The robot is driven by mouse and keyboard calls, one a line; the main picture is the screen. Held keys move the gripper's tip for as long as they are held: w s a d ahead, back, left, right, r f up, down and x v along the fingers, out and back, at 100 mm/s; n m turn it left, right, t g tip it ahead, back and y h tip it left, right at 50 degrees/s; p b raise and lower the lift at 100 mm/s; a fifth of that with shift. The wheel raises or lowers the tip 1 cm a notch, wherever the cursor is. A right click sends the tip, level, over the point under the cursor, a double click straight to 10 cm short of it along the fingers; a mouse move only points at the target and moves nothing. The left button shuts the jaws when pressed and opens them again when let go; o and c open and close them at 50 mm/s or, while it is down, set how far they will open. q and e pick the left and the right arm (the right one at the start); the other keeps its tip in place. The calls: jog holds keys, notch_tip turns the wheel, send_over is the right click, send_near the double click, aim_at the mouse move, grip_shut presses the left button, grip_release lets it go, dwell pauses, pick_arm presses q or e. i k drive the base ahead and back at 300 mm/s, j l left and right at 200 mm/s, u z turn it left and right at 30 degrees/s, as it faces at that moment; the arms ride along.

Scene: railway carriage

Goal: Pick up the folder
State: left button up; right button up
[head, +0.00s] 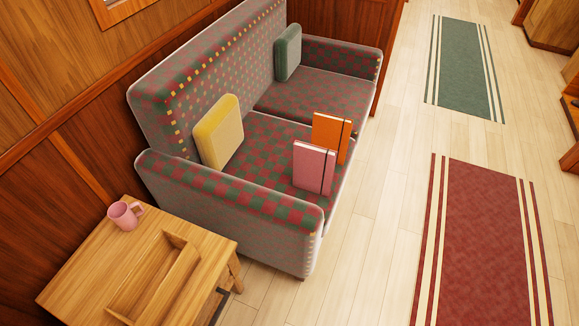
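Two flat, folder-like items stand upright near the front edge of the checked sofa seat. One is pink (312,168) with a dark band near its right edge. The other is orange (327,131), also with a dark band, and stands just behind the pink one. The pink one hides the lower left part of the orange one. I cannot tell which of them is the folder and which may be a notebook. Neither of my grippers shows in the head view.
The sofa (240,192) has a near armrest in front of the items, a yellow cushion (218,132) and a green cushion (288,53). A wooden table (80,265) with a pink mug (124,216) and an open wooden tray (165,275) stands at lower left. Clear floor and rugs lie right.

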aim_at(314, 165)
jog(key=i+l+u, duration=0.1)
jog(key=u, duration=0.3)
jog(key=l+u, duration=0.2)
jog(key=u, duration=0.25)
jog(key=i+l+u, duration=0.1)
jog(key=u, duration=0.3)
jog(key=l+u, duration=0.25)
jog(key=u, duration=0.2)
